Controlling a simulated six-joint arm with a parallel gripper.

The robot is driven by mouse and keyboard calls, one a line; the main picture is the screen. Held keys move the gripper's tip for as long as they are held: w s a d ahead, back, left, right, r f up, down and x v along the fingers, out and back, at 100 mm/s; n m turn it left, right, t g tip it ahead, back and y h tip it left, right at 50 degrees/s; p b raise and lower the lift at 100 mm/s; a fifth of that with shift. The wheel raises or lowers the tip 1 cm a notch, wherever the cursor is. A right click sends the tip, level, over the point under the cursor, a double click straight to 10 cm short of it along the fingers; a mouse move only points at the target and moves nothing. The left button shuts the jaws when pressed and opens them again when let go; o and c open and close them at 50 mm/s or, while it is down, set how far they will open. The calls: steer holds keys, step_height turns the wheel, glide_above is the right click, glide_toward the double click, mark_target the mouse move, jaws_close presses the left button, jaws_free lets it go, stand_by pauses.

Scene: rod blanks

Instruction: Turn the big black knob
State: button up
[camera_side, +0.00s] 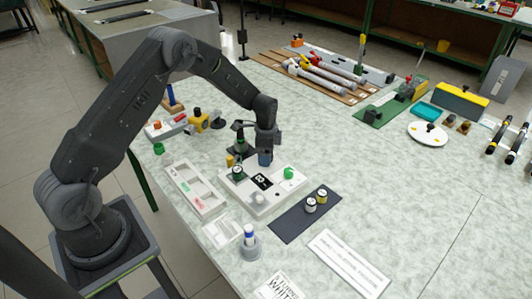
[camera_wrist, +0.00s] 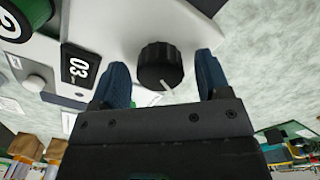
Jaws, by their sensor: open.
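The black knob (camera_wrist: 160,66) shows in the wrist view as a ribbed round knob with a white pointer line towards the lower right. It sits on a white panel (camera_wrist: 110,30). My gripper (camera_wrist: 161,62) is open, with one blue finger on each side of the knob and a visible gap on both sides. In the side view my gripper (camera_side: 265,158) is over the back part of the white panel (camera_side: 275,200). The knob cannot be made out there behind the gripper.
The panel also carries a green knob (camera_side: 289,173) and a pale knob (camera_side: 258,198). A white compartment tray (camera_side: 195,188) lies to the left. A dark mat (camera_side: 290,222) with two small cylinders lies to the right. A holder (camera_side: 250,248) with a blue-and-white tube stands in front.

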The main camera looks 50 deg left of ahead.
steer(key=c, duration=0.9)
steer(key=shift+n, duration=0.4)
steer(key=n, duration=0.5)
steer(key=shift+n, duration=0.3)
steer(key=n, duration=0.5)
steer(key=shift+n, duration=0.4)
steer(key=o, duration=0.9)
